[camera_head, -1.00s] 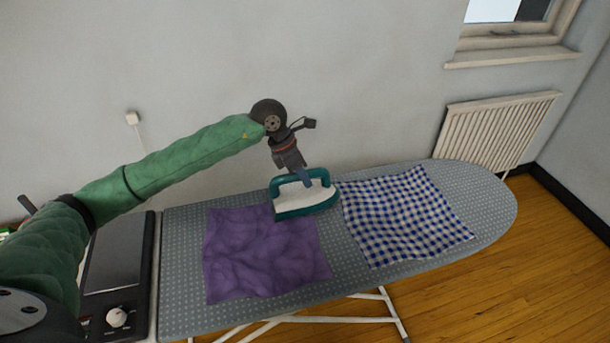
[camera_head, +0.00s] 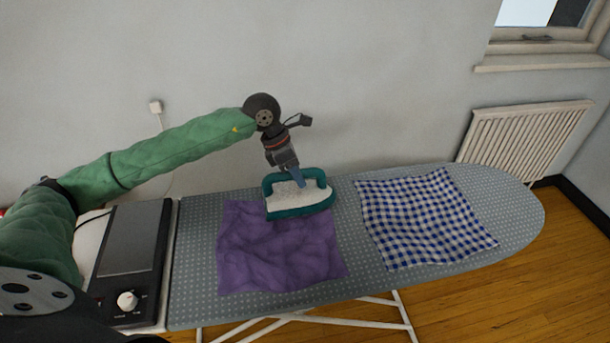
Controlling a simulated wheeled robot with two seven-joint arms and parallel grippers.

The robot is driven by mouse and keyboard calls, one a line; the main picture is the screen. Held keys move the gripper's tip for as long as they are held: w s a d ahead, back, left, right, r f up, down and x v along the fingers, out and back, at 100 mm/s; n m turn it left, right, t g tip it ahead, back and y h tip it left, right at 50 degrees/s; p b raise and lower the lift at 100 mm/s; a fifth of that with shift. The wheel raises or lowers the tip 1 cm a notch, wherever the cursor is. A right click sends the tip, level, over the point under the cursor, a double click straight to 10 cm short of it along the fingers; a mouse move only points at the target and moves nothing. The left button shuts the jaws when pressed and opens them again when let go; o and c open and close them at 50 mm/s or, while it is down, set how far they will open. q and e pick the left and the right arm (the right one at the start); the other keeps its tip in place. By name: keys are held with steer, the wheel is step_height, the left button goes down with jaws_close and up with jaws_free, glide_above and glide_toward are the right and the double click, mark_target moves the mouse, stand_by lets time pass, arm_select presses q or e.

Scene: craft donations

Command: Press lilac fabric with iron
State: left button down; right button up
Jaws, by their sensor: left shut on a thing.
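The lilac fabric (camera_head: 275,255) lies wrinkled on the ironing board (camera_head: 195,275), left of its middle. The iron (camera_head: 300,197), teal and white, is at the fabric's upper right corner, overlapping it in the picture. I cannot tell whether its sole touches the cloth. My left gripper (camera_head: 297,178) is shut on the iron's handle from above, and the handle hides part of the fingers. My right gripper is not in view.
A blue and white checked cloth (camera_head: 425,218) lies on the board to the right. A dark device with a white knob (camera_head: 127,300) stands at the board's left end. The wall is behind the board, with a radiator (camera_head: 525,140) at the right.

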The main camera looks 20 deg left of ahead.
mark_target(266, 177)
arm_select(q)
steer(key=shift+s+a+f+b, duration=0.1)
steer(key=shift+s+a+b, duration=0.45)
steer(key=shift+a, duration=0.35)
steer(key=shift+s+a+f+b, duration=0.1)
steer(key=shift+s+a+b, duration=0.3)
steer(key=shift+s+a, duration=0.4)
steer(key=shift+s+a+b, duration=0.45)
steer(key=shift+s+a, duration=0.05)
steer(key=shift+a, duration=0.45)
steer(key=shift+s+a+r, duration=0.1)
steer(key=shift+s+a, duration=0.1)
steer(key=shift+a, duration=0.05)
steer(key=shift+s+a+b, duration=0.15)
steer(key=shift+a+b, duration=0.25)
steer(key=shift+b, duration=0.15)
steer(key=s+a+b, duration=0.7)
steer(key=a+b, duration=0.1)
steer(key=a, duration=0.3)
steer(key=shift+s+r+b, duration=0.2)
steer(key=shift+s+b, duration=0.1)
